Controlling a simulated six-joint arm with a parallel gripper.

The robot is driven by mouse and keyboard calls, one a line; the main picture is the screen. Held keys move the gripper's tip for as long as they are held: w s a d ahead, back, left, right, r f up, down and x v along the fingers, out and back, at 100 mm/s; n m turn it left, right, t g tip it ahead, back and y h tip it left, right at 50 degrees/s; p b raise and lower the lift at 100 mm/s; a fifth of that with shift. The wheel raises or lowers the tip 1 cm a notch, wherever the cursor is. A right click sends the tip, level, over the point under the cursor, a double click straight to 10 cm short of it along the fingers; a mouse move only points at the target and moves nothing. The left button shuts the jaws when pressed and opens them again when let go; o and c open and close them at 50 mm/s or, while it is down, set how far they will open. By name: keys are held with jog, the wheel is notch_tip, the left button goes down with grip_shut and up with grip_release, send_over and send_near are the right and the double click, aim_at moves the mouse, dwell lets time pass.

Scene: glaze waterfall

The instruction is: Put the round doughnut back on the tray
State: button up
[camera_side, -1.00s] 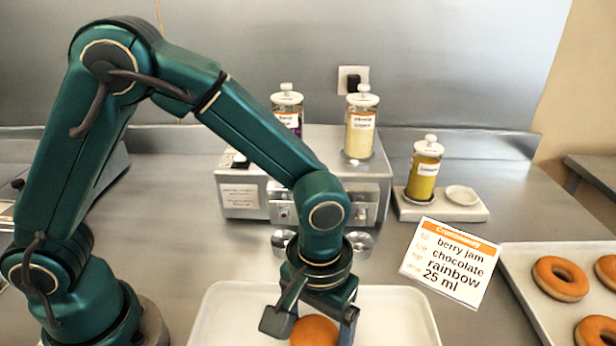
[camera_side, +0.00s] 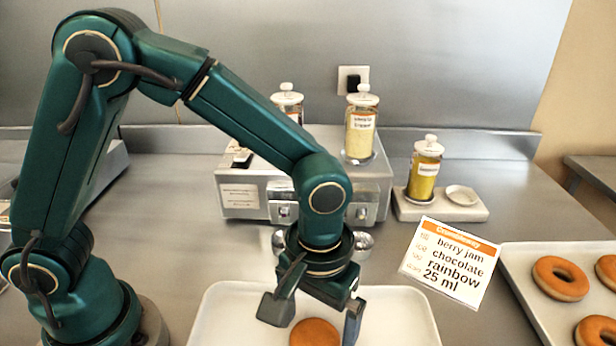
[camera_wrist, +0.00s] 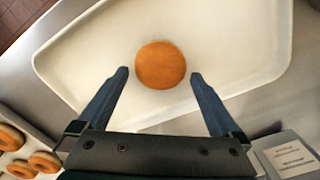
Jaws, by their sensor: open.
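The round doughnut (camera_side: 316,333), plain orange-brown with no hole, lies on the white tray (camera_side: 405,312) at the front middle. In the wrist view the doughnut (camera_wrist: 160,65) rests on the bare surface of the tray (camera_wrist: 225,45), well inside its rim. My gripper (camera_side: 314,314) is open just above it, pointing down. In the wrist view the fingers of my gripper (camera_wrist: 159,74) stand apart on either side of the doughnut, with a gap on both sides. The front of the tray is cut off in the side view.
A second tray with ring doughnuts (camera_side: 560,278) stands at the right. An order card (camera_side: 450,262) stands between the trays. Behind is a metal machine (camera_side: 245,195) with jars, and a yellow jar (camera_side: 424,172) on a small stand (camera_side: 470,212).

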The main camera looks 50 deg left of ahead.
aim_at(316, 333)
notch_tip(316, 333, up, 10)
jog(key=s+a+r+m+t, duration=0.1)
jog(key=s+a+t, duration=0.1)
jog(key=a, duration=0.5)
jog(key=s+a+r+m+t, duration=0.1)
jog(key=s+a+t, duration=0.2)
jog(key=a, duration=0.4)
jog(key=shift+s+m+t, duration=0.3)
jog(key=shift+s, duration=0.35)
